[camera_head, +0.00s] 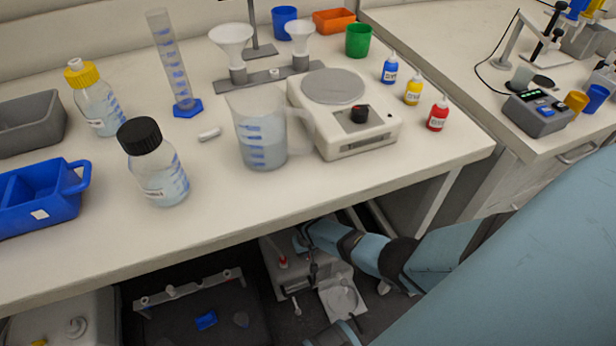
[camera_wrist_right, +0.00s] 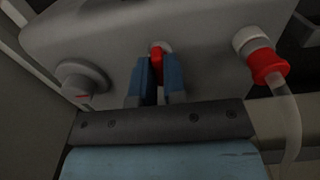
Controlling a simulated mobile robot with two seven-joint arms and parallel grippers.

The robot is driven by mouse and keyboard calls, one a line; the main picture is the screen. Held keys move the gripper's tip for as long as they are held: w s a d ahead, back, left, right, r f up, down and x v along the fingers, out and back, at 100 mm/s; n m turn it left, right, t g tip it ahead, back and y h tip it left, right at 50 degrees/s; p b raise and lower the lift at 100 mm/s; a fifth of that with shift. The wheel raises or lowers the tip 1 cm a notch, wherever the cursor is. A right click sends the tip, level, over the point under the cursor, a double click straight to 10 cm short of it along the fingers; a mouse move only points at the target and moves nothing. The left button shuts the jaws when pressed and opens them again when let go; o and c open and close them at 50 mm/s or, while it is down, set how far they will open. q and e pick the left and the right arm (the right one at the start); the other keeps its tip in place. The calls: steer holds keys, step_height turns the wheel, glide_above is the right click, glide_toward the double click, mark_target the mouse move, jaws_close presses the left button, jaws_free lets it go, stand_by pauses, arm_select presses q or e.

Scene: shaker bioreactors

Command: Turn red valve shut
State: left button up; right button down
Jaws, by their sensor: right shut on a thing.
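The red valve (camera_wrist_right: 157,55) sits on the front of a grey unit (camera_wrist_right: 200,38) in the right wrist view. My right gripper (camera_wrist_right: 158,74) has its two blue fingers on either side of the valve and is shut on it. The fingers hide part of the valve, so its exact angle is hard to tell. In the head view my right arm reaches under the bench, with the gripper (camera_head: 302,243) at the unit below. My left gripper is not in view.
Beside the valve are a round knob (camera_wrist_right: 82,82) on the left and a red fitting (camera_wrist_right: 267,66) with a clear tube on the right. The bench top (camera_head: 240,210) overhangs the unit. A glass beaker (camera_head: 260,140) and a balance (camera_head: 345,115) stand near its edge.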

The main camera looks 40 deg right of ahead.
steer(key=c, duration=1.2)
jaws_free()
step_height(320, 180, up, 5)
steer(key=p, duration=0.3)
arm_select(q)
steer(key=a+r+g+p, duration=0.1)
steer(key=p, duration=0.3)
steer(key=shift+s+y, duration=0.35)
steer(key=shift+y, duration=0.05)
arm_select(e)
step_height(320, 180, up, 9)
steer(key=shift+f, duration=0.1)
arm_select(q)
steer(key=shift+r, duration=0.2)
